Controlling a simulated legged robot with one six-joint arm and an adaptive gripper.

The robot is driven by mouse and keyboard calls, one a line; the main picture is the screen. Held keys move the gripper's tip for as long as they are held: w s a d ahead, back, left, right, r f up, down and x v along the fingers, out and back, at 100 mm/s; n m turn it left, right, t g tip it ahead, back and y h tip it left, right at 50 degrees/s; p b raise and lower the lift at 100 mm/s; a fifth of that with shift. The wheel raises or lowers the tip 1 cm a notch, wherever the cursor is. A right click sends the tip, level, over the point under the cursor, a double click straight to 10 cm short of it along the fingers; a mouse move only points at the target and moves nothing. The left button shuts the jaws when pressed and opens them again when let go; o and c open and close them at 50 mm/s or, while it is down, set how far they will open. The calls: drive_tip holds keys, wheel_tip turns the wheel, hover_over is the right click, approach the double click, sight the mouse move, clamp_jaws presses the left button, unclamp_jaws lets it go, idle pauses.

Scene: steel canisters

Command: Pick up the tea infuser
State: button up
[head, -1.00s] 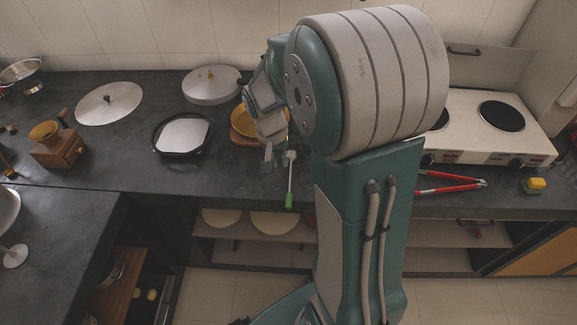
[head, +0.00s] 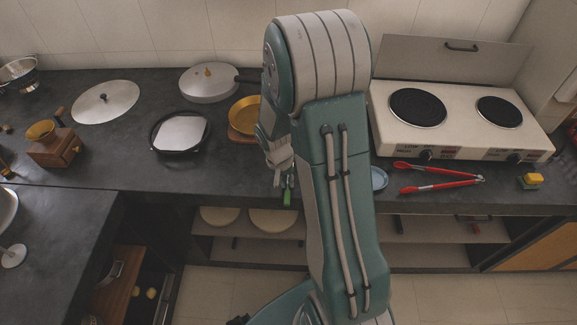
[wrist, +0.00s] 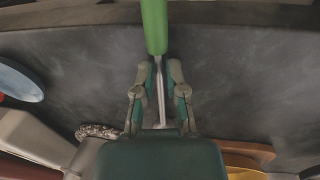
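The tea infuser has a bright green handle (wrist: 154,26) and a thin metal stem. Its green end (head: 287,198) points over the counter's front edge in the head view. My gripper (wrist: 160,72) has its two fingers on either side of the metal stem in the wrist view, just below the green handle. The fingers are fairly near each other, with a narrow gap at the stem; I cannot tell whether they touch it. In the head view my gripper (head: 284,178) is low over the counter's edge. The infuser's other end is hidden by my gripper.
A blue plate (head: 379,179) and red tongs (head: 440,186) lie to the right, before the hot plate (head: 395,137). The counter's front left is mostly bare.

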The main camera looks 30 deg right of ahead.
drive_tip(key=shift+f, duration=0.25)
clamp_jaws()
drive_tip(key=shift+r, duration=0.1)
